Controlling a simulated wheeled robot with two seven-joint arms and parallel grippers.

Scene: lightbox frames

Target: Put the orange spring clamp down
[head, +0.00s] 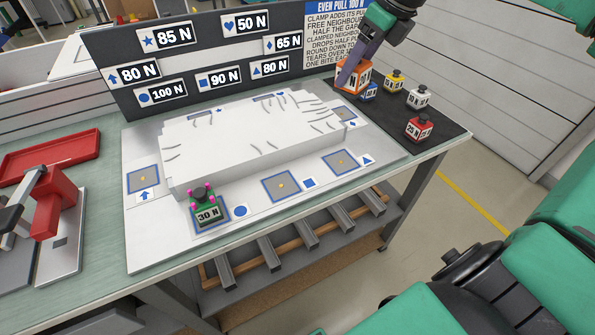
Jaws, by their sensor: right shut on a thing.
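The orange spring clamp (355,80) is at the back left of the black mat (445,141), at the right end of the table. My right gripper (353,68) reaches down from the top of the head view and is shut on it. I cannot tell whether the clamp touches the mat. A blue clamp (370,92) is close in front of it and partly overlapped in view. My left gripper is not in view.
Yellow (394,82), white (419,99) and red (420,130) clamps stand on the mat. A green 30 N clamp (208,216) sits at the white block's (250,140) front left corner. A dark label panel (205,45) stands behind. Mat space is free in front.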

